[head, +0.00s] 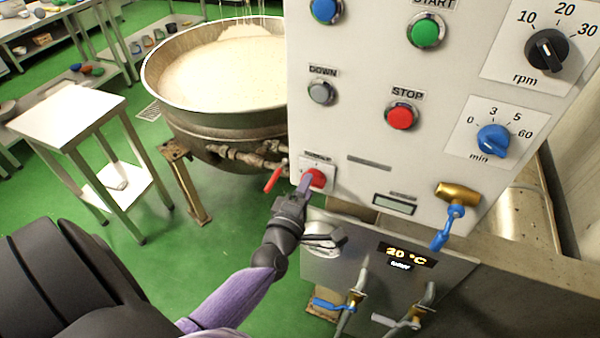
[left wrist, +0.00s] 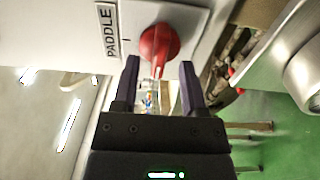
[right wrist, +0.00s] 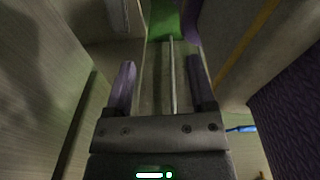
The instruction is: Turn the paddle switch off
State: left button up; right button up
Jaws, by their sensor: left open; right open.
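The paddle switch is a red rotary knob (head: 315,178) on a small pale plate at the lower left of the control panel. In the left wrist view the red knob (left wrist: 159,45) sits beside a label reading PADDLE. My left gripper (head: 302,190) is at the switch. In the left wrist view its fingers (left wrist: 160,80) are open, one on each side of the knob's lower part; I cannot tell whether they touch it. My right gripper (right wrist: 158,85) is open and empty, seen only in the right wrist view, among pale surfaces.
The control panel (head: 360,60) carries a red STOP button (head: 401,116), a green START button (head: 427,31) and dials. A red-handled valve (head: 274,178) is just left of the switch. A temperature box (head: 350,240) lies below. The kettle (head: 225,75) stands behind.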

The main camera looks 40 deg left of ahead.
pick_arm(q)
jog(key=v, duration=0.8)
jog(key=shift+s, duration=0.15)
